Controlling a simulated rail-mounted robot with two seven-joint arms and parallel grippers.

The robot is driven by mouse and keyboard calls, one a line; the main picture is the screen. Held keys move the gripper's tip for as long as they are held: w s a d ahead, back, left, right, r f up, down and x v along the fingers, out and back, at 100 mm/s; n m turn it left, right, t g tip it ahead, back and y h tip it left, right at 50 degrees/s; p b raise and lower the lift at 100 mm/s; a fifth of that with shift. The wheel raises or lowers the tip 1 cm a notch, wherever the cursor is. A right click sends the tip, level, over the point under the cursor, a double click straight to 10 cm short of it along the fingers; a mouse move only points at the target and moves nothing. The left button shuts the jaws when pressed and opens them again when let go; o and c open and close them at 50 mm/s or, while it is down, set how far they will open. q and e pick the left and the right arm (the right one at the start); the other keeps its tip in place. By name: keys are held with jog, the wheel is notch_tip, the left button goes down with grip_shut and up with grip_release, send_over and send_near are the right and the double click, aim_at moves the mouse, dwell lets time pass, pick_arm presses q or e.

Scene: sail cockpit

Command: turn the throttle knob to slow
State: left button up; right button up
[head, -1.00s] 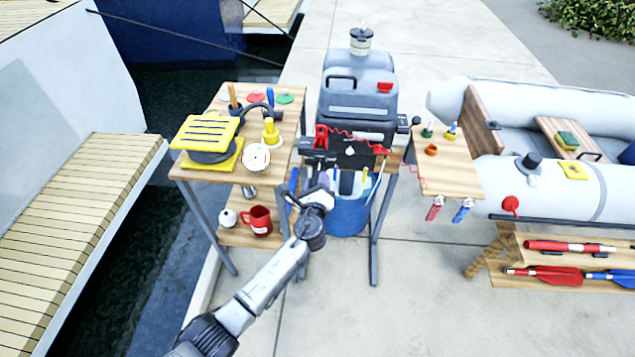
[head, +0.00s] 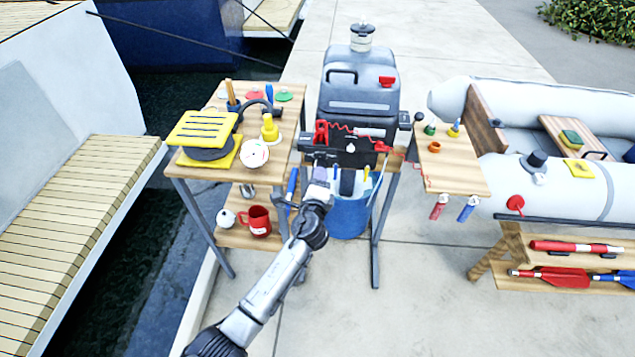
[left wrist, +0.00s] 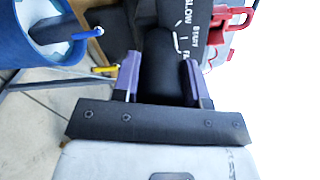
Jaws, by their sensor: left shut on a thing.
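The throttle knob (left wrist: 160,60) is black. In the left wrist view it sits between the two purple-padded fingers of my left gripper (left wrist: 164,77), which is shut on it. White lettering on the dark panel (left wrist: 192,25) beside the knob reads SLOW, START and a partly hidden word beginning FA. A white line shows near that lettering; I cannot tell whether it is the knob's pointer or a printed mark. In the head view my left gripper (head: 320,180) is at the dark panel's lower front, and the knob is hidden there. My right gripper is not in view.
A blue bucket (head: 350,215) hangs or stands just below the panel. A red cord (head: 347,127) runs over the panel top. A wooden table (head: 200,165) with a red mug (head: 257,221) on its lower shelf stands left. A small side shelf (head: 455,175) is right.

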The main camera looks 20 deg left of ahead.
pick_arm(q)
jog(key=shift+n, duration=0.7)
jog(key=shift+b, duration=0.3)
jog(key=o, duration=0.9)
jog(key=shift+s+d, duration=0.1)
jog(key=shift+s, duration=0.2)
jog(key=p+v, duration=0.3)
jog(key=v, duration=1)
jog(key=shift+s+p, duration=0.1)
jog(key=shift+p, duration=0.25)
jog(key=shift+f, duration=0.1)
jog(key=shift+n, duration=0.3)
